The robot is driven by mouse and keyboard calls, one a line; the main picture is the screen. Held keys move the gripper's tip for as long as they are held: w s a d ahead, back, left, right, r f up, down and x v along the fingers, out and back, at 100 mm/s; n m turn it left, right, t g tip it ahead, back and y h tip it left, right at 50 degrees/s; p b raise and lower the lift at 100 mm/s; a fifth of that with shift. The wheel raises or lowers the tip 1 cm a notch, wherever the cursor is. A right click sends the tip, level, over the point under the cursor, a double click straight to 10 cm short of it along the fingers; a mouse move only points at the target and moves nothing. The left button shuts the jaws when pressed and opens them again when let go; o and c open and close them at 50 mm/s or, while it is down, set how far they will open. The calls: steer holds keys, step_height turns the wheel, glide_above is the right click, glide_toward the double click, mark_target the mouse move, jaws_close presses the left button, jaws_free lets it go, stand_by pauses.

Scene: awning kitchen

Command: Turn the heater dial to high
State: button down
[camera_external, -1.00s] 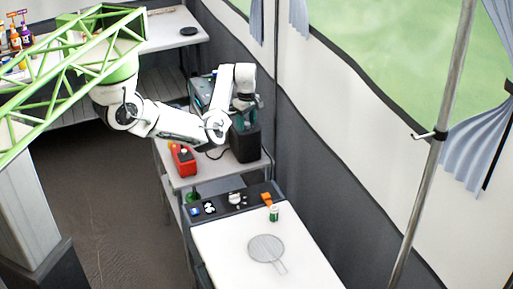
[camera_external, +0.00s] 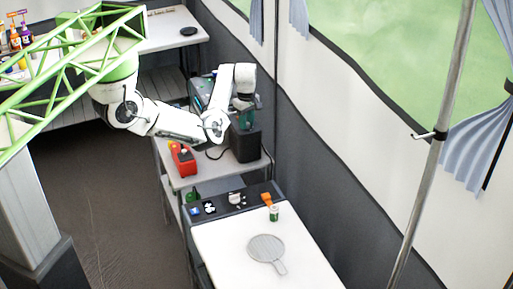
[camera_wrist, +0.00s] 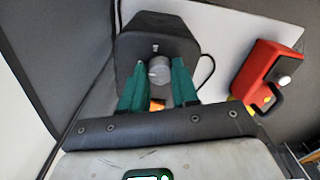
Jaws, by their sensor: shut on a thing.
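The heater is a black box (camera_external: 245,145) on the small table in the external view. In the wrist view the heater (camera_wrist: 132,48) shows its front, with a round grey dial (camera_wrist: 158,70) and a small white mark above it. My gripper (camera_wrist: 160,66) has its two teal fingers on either side of the dial, shut on it. In the external view my gripper (camera_external: 245,118) is at the top of the heater, and the dial is hidden there. I cannot read the dial's setting.
A red box (camera_external: 183,159) stands left of the heater; it also shows in the wrist view (camera_wrist: 266,75). A black cable runs beside the heater. A white table (camera_external: 222,248) in front holds a green-and-white can (camera_external: 274,213) and a grey round pan (camera_external: 265,248). The tent wall is close on the right.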

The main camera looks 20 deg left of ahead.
steer(key=m+p, duration=0.2)
steer(key=m, duration=0.1)
steer(key=shift+a+r, duration=0.1)
steer(key=shift+r, duration=0.05)
steer(key=m+p, duration=0.1)
steer(key=m, duration=0.2)
steer(key=shift+m+p, duration=0.3)
steer(key=shift+p, duration=0.1)
steer(key=m+p, duration=0.2)
steer(key=m, duration=0.4)
steer(key=shift+m, duration=0.4)
steer(key=c, duration=0.8)
jaws_free()
step_height(320, 180, up, 11)
steer(key=shift+f+b, duration=0.2)
steer(key=shift+b, duration=0.4)
